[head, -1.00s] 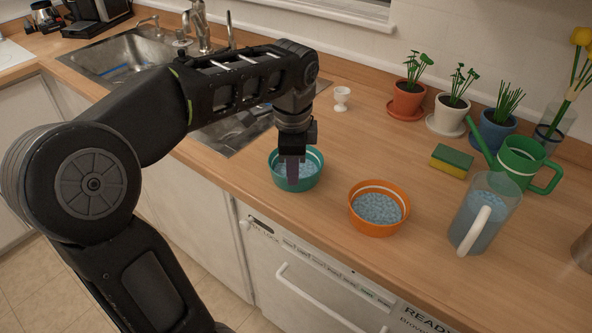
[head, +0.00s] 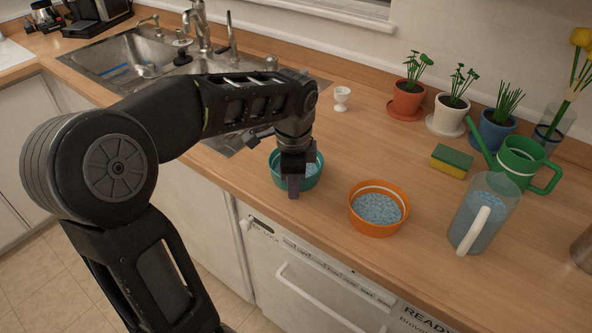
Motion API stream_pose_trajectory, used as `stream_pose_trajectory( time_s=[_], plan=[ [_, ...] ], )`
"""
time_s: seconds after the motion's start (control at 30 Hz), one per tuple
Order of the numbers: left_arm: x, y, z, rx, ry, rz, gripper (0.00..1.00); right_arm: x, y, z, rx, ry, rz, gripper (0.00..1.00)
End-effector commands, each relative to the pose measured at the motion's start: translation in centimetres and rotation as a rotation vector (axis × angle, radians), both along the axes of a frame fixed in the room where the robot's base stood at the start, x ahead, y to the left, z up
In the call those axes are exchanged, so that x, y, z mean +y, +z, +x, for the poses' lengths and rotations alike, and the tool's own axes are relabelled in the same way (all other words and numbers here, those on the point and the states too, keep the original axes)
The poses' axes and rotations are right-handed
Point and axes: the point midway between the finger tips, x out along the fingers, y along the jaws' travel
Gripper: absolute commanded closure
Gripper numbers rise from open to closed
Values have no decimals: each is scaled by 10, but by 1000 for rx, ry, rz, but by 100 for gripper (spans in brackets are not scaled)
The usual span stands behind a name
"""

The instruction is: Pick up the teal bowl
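The teal bowl (head: 312,180) stands upright on the wooden counter near its front edge, to the right of the sink. Something pale blue shows inside it. My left gripper (head: 294,188) points down at the bowl's near side. One finger shows in front of the bowl's near wall; the other finger is hidden, so I cannot tell whether it is open or shut on the rim. The gripper and wrist cover part of the bowl. My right gripper is not in the view.
An orange bowl (head: 378,210) with pale blue contents stands just right of the teal bowl. A pitcher (head: 484,212), a green watering can (head: 522,160), a sponge (head: 452,160) and potted plants stand farther right. A white egg cup (head: 341,98) stands behind. The sink (head: 140,62) is at left.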

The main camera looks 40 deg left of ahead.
Motion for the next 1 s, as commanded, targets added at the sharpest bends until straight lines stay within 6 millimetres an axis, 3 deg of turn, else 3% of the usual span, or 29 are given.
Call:
stream_pose_trajectory(
  time_s=[0.17, 0.5, 1.0],
  plan=[
    [0, 0, 0, 0, 0, 0, 73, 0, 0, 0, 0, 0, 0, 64],
    [0, 0, 0, 0, 0, 0, 100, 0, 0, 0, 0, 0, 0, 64],
    [0, 0, 0, 0, 0, 0, 100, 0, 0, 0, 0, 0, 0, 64]
  ],
)
